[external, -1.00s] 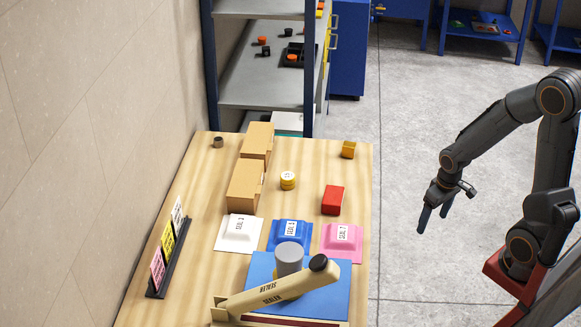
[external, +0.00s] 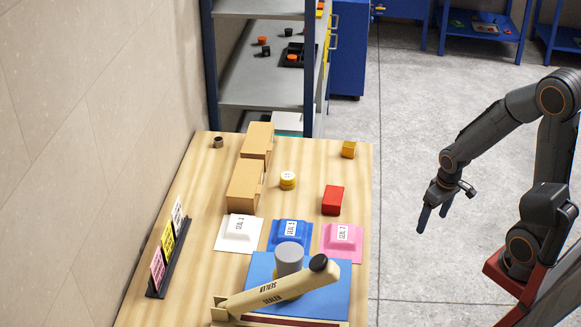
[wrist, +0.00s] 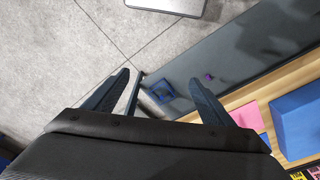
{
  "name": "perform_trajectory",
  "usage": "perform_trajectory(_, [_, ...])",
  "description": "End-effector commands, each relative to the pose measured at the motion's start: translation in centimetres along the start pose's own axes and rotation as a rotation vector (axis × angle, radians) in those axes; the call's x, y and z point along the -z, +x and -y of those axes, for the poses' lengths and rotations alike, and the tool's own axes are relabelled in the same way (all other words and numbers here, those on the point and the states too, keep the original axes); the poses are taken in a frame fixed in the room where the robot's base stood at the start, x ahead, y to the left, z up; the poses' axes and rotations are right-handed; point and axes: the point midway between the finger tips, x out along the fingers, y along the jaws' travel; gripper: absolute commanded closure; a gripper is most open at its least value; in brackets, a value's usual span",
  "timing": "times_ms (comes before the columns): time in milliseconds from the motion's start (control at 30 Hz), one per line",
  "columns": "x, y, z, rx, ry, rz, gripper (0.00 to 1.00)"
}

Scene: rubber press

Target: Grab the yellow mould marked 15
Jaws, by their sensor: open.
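A small round yellow piece with a pale top (external: 288,180) stands on the wooden table, right of the cardboard boxes. Dark marks show on its top, too small to read. A yellow block (external: 348,149) sits at the table's far right corner, with no number that I can read. I cannot confirm which one bears 15. My gripper (external: 434,219) hangs over the floor, right of the table and apart from both. In the wrist view my gripper (wrist: 160,77) has its fingers spread, with nothing between them. Neither yellow piece can be made out in the wrist view.
White (external: 238,232), blue (external: 274,241) and pink (external: 342,241) seal plates lie mid-table. A sealer press (external: 270,295) stands in front. A red block (external: 332,200) is at the right, with cardboard boxes (external: 243,187) at the left. Floor between table and arm is clear.

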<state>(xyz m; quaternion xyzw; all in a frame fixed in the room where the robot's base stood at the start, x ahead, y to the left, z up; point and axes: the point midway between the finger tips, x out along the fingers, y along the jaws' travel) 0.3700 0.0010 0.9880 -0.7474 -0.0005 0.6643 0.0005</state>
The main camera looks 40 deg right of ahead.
Motion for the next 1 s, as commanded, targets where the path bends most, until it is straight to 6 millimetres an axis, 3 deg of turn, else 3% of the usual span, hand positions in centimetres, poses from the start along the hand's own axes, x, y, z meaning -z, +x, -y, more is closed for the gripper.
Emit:
perform_trajectory(200, [0.0, 0.0, 0.0, 0.0, 0.0, 0.0, 0.23])
perform_trajectory(300, [0.0, 0.0, 0.0, 0.0, 0.0, 0.0, 0.38])
perform_trajectory(567, [0.1, 0.0, 0.0, 0.0, -0.001, 0.0, 0.38])
perform_trajectory(667, [1.4, 0.1, 0.2, 0.003, -0.014, -0.004, 0.38])
perform_trajectory(767, [5.2, 0.4, 0.8, 0.012, -0.052, -0.017, 0.38])
perform_trajectory(1000, [19.9, 1.3, 4.2, 0.059, -0.232, -0.07, 0.38])
